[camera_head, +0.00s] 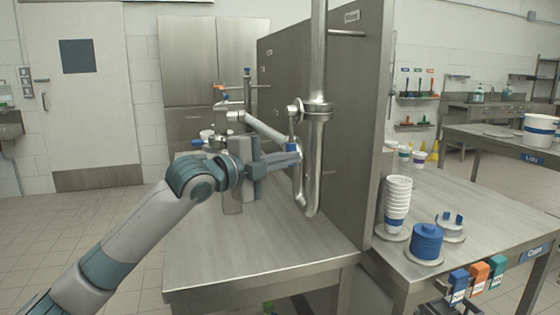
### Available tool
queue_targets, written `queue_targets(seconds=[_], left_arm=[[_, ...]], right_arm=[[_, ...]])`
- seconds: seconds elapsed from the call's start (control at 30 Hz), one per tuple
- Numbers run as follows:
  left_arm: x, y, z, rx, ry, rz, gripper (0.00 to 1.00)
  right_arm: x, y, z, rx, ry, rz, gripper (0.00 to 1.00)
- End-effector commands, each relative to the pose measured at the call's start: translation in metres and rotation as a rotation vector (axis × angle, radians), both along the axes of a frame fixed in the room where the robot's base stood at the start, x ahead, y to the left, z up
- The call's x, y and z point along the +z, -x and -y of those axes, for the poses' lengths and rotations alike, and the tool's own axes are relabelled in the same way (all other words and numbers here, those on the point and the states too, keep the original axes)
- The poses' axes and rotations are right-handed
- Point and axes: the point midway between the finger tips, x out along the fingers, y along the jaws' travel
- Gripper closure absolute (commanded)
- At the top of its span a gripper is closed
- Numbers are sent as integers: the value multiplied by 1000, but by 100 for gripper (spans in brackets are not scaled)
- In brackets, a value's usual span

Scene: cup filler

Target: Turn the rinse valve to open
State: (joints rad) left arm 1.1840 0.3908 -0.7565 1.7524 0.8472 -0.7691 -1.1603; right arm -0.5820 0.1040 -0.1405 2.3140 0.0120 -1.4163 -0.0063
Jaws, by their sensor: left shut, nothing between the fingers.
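A vertical steel pipe (319,60) with a flange and a U-bend (312,190) stands at the front edge of a tall steel panel. A round fitting (295,109) sticks out to the left of the flange. A small blue part (291,143) shows just below it; I cannot tell whether it is the rinse valve's handle. My left gripper (292,158) is shut and empty, its fingertips at the left side of the pipe, overlapping the blue part in view. I cannot tell whether they touch. My right gripper is out of view.
A bare steel table (250,245) lies below my left arm. Behind the arm stands a machine with an orange-tipped part (219,88).

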Motion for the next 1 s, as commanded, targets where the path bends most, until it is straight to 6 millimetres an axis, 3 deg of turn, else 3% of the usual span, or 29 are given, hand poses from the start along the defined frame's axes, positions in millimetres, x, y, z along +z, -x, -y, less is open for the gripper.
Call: queue_targets(seconds=[0.37,1.0], left_arm=[[1,19,-22,2,-2,1,100],[6,101,-108,1,-2,2,100]], right_arm=[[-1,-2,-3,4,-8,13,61],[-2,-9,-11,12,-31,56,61]])
